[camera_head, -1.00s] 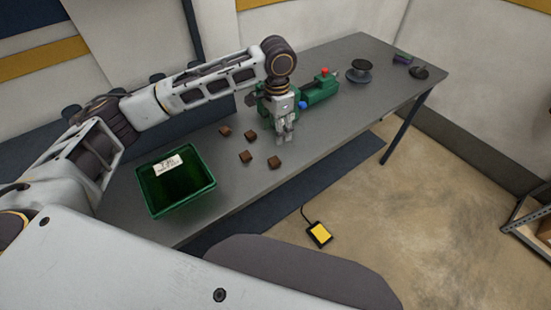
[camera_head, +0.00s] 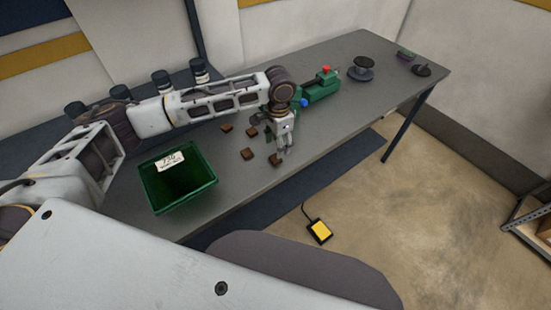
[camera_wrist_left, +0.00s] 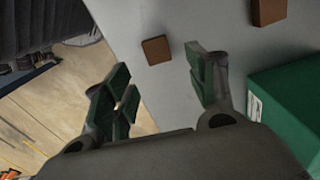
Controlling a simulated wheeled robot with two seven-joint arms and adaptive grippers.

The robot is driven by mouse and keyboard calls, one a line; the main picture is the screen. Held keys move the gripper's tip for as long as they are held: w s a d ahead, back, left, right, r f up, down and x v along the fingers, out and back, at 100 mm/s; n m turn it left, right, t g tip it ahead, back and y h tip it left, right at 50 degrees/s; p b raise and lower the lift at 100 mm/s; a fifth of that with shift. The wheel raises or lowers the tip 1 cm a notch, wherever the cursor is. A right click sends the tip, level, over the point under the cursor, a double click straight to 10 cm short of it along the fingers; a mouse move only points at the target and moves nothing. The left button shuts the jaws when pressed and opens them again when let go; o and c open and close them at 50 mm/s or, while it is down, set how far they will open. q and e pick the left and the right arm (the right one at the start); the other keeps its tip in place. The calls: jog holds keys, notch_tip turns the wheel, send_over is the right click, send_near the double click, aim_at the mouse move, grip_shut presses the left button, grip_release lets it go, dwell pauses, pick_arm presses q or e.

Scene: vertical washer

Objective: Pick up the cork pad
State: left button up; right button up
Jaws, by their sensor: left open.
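Several small brown cork pads lie on the grey table. The nearest pad (camera_head: 275,159) is beside my left gripper (camera_head: 285,150), which points down at the table and partly covers it in the head view. Other pads lie to its left: one behind it (camera_head: 247,153), one further back (camera_head: 252,131) and one at the far left (camera_head: 227,127). In the left wrist view my left gripper (camera_wrist_left: 156,64) is open and empty, with a square pad (camera_wrist_left: 156,50) showing between and beyond its green-padded fingers. Another pad (camera_wrist_left: 269,12) shows at the top. My right gripper is not in view.
A green bin (camera_head: 150,187) with a white label stands at the table's left, also in the left wrist view (camera_wrist_left: 290,110). A green machine (camera_head: 322,86) with a red button and a dark spool (camera_head: 361,70) stand further back. A yellow pedal (camera_head: 319,231) is on the floor.

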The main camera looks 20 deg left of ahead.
aim_at(275, 159)
pick_arm(q)
jog(key=shift+f, duration=0.35)
jog(key=shift+d+f+p, duration=0.15)
jog(key=shift+f+p, duration=0.3)
jog(key=shift+f, duration=2.2)
jog(key=c, duration=0.7)
jog(key=shift+c, duration=0.2)
